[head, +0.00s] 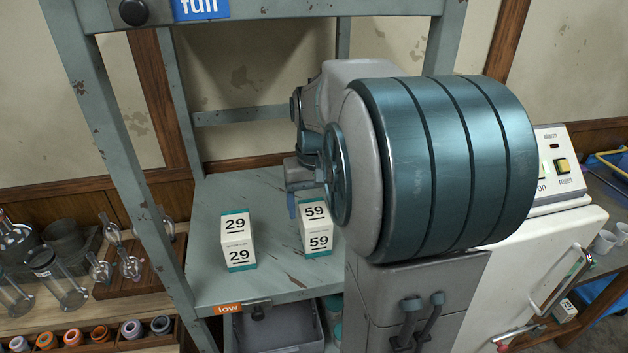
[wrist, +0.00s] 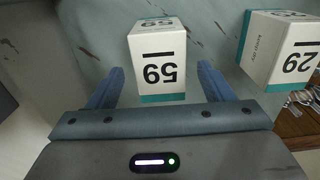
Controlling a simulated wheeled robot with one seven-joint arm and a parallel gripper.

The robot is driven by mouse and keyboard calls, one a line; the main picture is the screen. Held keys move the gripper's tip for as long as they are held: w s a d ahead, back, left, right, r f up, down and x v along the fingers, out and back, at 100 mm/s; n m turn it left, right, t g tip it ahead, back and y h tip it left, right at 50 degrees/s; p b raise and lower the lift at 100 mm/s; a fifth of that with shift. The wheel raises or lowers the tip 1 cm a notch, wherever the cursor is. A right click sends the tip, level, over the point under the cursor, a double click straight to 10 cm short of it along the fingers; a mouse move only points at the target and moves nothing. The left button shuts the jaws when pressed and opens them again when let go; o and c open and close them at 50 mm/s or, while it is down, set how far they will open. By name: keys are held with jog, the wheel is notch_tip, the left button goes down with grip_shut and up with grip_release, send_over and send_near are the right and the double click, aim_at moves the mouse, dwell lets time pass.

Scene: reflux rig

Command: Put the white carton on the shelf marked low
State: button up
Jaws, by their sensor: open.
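A white carton (head: 316,228) with teal edges, marked 59, stands upright on the shelf marked low (head: 205,280). It also shows in the wrist view (wrist: 160,62). My gripper (wrist: 160,72) is open, with one blue finger on each side of the near end of this carton; a gap shows at both sides. In the head view, my gripper (head: 293,203) is partly hidden behind my arm and the 59 carton. A similar white carton (head: 238,241), marked 29, stands left of it on the same shelf and also shows in the wrist view (wrist: 283,50).
The orange low label (head: 228,308) is on the shelf's front edge. A grey rack post (head: 120,150) stands at the left. Glassware (head: 55,275) is at far left. A white cabinet (head: 540,260) stands right. Another 29 carton (head: 565,310) sits lower right. Bare shelf lies behind the cartons.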

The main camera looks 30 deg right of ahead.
notch_tip(320, 180, up, 7)
jog(key=shift+r, duration=0.1)
jog(key=shift+s+a+r, duration=0.1)
jog(key=shift+a, duration=0.1)
jog(key=s+a+f+n+t, duration=0.3)
jog(key=s+a+f, duration=0.6)
jog(key=s+a, duration=0.2)
jog(key=shift+s+a+f, duration=0.15)
jog(key=shift+s+a, duration=0.25)
jog(key=shift+s, duration=0.35)
